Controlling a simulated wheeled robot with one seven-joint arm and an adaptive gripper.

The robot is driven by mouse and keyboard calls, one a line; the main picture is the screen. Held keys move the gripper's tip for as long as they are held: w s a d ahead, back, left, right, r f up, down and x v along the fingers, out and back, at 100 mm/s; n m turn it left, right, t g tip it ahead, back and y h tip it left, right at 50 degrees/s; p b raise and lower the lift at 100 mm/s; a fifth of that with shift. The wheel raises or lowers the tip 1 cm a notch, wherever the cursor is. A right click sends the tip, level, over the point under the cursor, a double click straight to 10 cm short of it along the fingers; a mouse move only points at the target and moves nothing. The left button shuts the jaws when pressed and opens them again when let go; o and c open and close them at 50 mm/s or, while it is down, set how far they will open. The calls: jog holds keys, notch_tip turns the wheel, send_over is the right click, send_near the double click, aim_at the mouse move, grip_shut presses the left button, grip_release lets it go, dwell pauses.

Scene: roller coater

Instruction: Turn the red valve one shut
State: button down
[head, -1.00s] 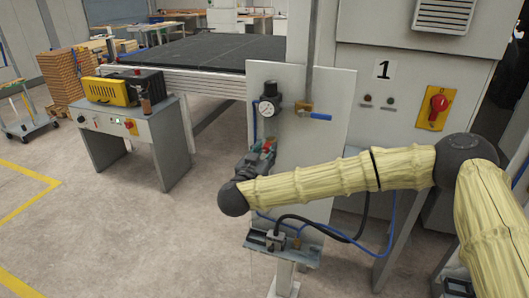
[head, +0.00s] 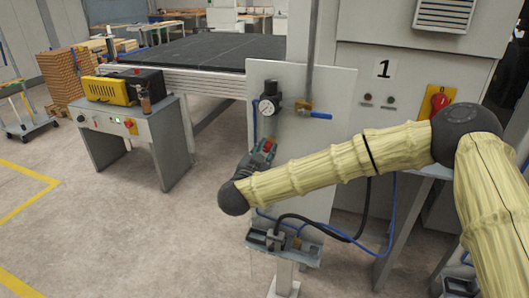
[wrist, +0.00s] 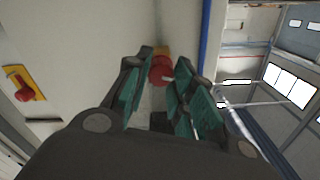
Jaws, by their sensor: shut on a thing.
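The red valve (wrist: 161,70) shows in the wrist view as a round red knob with a brassy part behind it, between the green-padded fingers of my gripper (wrist: 160,88). The fingers are shut on it, one on each side, and partly cover it. In the head view my gripper (head: 264,150) is at the lower left of the pale upright panel (head: 335,110). Only a little red shows at its fingertips there, and my wrist and forearm hide part of the panel. The valve's exact angle cannot be told.
A pressure gauge with a black regulator (head: 271,97) and a blue-handled valve (head: 315,114) sit above my gripper on the panel. A small shelf with hoses (head: 285,247) is below. A red rotary switch on a yellow plate (head: 440,100) is at right. Open floor lies left.

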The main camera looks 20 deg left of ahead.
jog(key=m+b, duration=0.1)
jog(key=m, duration=0.2)
jog(key=shift+f+m+b, duration=0.15)
jog(key=shift+m+b, duration=0.25)
jog(key=m+b, duration=0.2)
jog(key=m, duration=0.1)
jog(key=shift+d+f+m, duration=0.1)
jog(key=shift+m, duration=0.2)
jog(key=m+b, duration=0.2)
jog(key=m, duration=0.2)
jog(key=shift+b, duration=0.35)
jog(key=shift+m+b, duration=0.65)
jog(key=shift+m, duration=0.55)
jog(key=c, duration=1.2)
grip_release()
jog(key=s, duration=1.2)
jog(key=shift+a, duration=0.2)
